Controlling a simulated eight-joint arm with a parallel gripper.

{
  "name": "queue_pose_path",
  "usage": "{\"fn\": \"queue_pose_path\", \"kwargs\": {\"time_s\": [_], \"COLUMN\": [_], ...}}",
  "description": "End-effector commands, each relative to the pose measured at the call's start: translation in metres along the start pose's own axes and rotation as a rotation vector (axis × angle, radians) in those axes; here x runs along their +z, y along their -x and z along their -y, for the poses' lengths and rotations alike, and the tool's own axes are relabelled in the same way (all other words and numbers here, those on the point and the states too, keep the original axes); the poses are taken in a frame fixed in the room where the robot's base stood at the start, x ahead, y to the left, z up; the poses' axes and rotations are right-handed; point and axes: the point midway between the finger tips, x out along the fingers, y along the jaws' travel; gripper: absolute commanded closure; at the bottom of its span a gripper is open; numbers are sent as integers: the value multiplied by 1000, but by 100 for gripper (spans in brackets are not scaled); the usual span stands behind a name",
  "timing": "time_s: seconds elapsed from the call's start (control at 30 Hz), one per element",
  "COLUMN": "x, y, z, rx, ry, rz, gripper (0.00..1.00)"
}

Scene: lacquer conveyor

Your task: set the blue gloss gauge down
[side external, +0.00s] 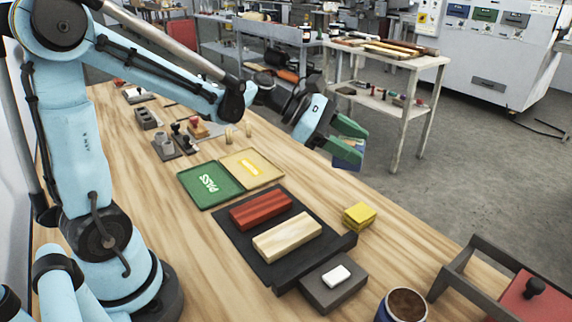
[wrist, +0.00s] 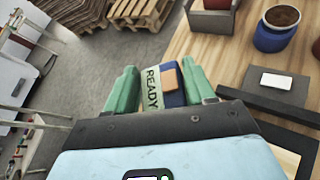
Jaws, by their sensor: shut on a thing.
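My gripper (side external: 347,138) has green fingers and is shut on the blue gloss gauge (side external: 348,160), raised in the air. In the side view the fingers hide most of the gauge; only some blue shows below them. In the wrist view my gripper (wrist: 158,68) has the gauge (wrist: 172,98) between its fingers. Its face shows a pale green READY panel, an orange patch and a blue body. It appears near the bench's edge, with grey floor behind it; its exact height is unclear.
On the wooden bench (side external: 400,225) lie a green PASS tray (side external: 190,178), a yellow tray (side external: 274,172), and a black mat (side external: 232,238) with red (side external: 262,210) and pale (side external: 287,237) blocks. Yellow blocks (side external: 358,216), a grey block (side external: 318,297) and a brown-filled blue pot (side external: 385,312) stand nearby.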

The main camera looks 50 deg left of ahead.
Motion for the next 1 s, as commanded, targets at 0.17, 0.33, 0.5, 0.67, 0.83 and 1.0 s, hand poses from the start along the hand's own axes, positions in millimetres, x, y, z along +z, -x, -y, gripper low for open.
{"fn": "queue_pose_path", "kwargs": {"time_s": [0.17, 0.33, 0.5, 0.67, 0.83, 1.0], "x": [22, 39, 53, 63, 67, 54], "y": [27, 54, 81, 102, 114, 116], "z": [-10, -15, -16, -15, -13, 0], "rx": [131, 251, 361, 441, 484, 465], "ry": [67, 129, 187, 228, 251, 251], "rz": [-37, -72, -104, -127, -141, -133], "gripper": [100, 100, 100, 100, 100, 100]}}
